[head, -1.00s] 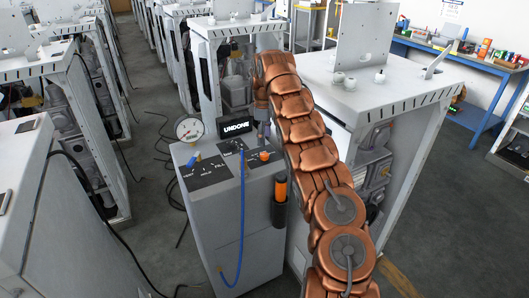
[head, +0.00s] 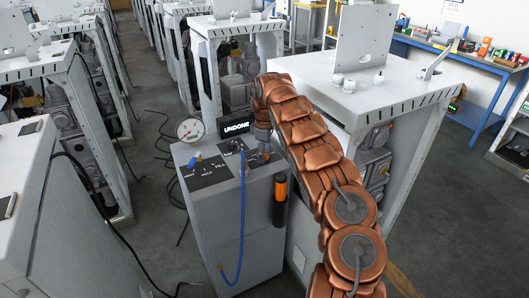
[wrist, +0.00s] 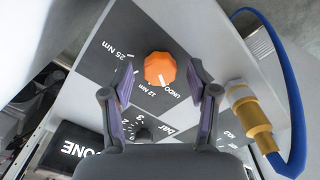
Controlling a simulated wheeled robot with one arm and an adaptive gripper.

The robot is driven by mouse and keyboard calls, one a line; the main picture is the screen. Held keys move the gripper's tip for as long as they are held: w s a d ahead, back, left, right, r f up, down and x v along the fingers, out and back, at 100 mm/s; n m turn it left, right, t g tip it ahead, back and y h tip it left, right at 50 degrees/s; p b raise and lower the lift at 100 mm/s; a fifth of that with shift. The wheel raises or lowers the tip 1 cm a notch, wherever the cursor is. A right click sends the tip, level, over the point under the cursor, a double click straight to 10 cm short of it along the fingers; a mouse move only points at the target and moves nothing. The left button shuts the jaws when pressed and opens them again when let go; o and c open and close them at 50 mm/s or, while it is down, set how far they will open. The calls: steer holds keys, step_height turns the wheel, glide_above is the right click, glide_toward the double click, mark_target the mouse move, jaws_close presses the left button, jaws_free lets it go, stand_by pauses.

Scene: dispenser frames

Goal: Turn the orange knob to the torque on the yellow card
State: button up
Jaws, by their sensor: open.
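The orange knob (wrist: 160,69) sits on a dark panel with the labels "25 Nm", "12 Nm" and "UNDO" around it. Its white mark is on the lower side in the wrist view, towards "UNDO". My gripper (wrist: 162,80) is open, with one finger on each side of the knob and a gap on both sides. A display (head: 236,126) on the dispenser reads "UNDONE". I see no yellow card.
A blue hose with a brass fitting (wrist: 250,115) stands close to the right finger. A smaller black knob (wrist: 142,133) is below the orange one. A round gauge (head: 190,130) and a blue lever (head: 194,160) are on the dispenser's left side.

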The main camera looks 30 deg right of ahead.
jaws_close()
stand_by(0.4)
steer(key=m+b, duration=0.2)
steer(key=m, duration=0.1)
steer(key=shift+a+f+b, duration=0.1)
steer(key=shift+f+b, duration=0.05)
steer(key=shift+b, duration=0.2)
steer(key=shift+m+b, duration=0.7)
steer(key=shift+m, duration=1.7)
jaws_free()
